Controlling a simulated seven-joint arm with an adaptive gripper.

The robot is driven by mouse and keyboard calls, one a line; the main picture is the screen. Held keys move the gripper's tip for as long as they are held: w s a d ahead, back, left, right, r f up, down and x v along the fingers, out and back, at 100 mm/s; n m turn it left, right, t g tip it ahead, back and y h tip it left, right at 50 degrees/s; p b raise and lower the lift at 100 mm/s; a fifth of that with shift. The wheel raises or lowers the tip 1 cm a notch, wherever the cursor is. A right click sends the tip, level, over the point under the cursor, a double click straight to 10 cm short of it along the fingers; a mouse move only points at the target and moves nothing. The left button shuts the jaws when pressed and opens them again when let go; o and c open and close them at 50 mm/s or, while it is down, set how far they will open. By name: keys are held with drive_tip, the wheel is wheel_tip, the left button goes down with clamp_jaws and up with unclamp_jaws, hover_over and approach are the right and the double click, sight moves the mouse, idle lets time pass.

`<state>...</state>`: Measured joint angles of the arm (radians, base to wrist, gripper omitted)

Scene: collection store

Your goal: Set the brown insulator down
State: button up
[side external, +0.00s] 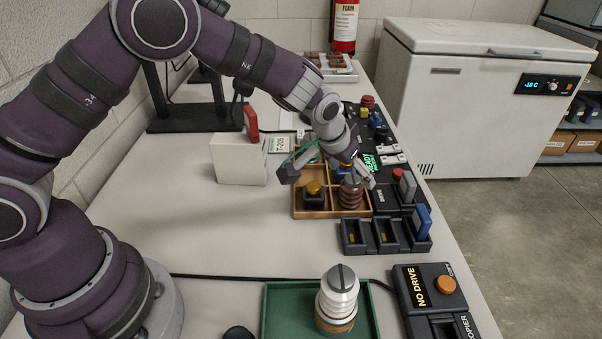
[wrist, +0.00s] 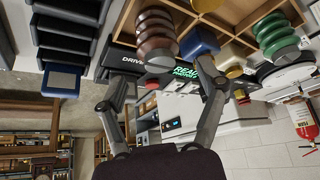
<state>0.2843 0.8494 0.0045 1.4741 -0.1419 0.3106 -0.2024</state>
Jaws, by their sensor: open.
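The brown ribbed insulator (side external: 350,193) stands upright in the front right compartment of the wooden tray (side external: 331,215). In the wrist view the brown insulator (wrist: 156,38) shows at the top, beyond the gap between my fingertips. My gripper (side external: 329,178) is open above the tray, its two fingers spread wide and empty. In the wrist view both fingers of my gripper (wrist: 162,80) show with nothing between them. The lower end of the insulator is partly hidden by the tray walls.
A black block with a yellow knob (side external: 314,190) fills the compartment to the left. Blue (wrist: 200,43) and green (wrist: 275,38) pieces stand in other compartments. A white insulator (side external: 340,290) stands on a green tray (side external: 276,312) in front. A black slotted rack (side external: 383,238) stands close right.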

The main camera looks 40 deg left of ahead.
drive_tip(key=s+a+r, duration=0.3)
drive_tip(key=s+r, duration=0.4)
drive_tip(key=s+a+r, duration=0.3)
drive_tip(key=s+r, duration=0.4)
drive_tip(key=r, duration=0.1)
drive_tip(key=s+a, duration=0.2)
drive_tip(key=s, duration=0.7)
drive_tip(key=shift+f, duration=0.3)
drive_tip(key=shift+w, duration=0.1)
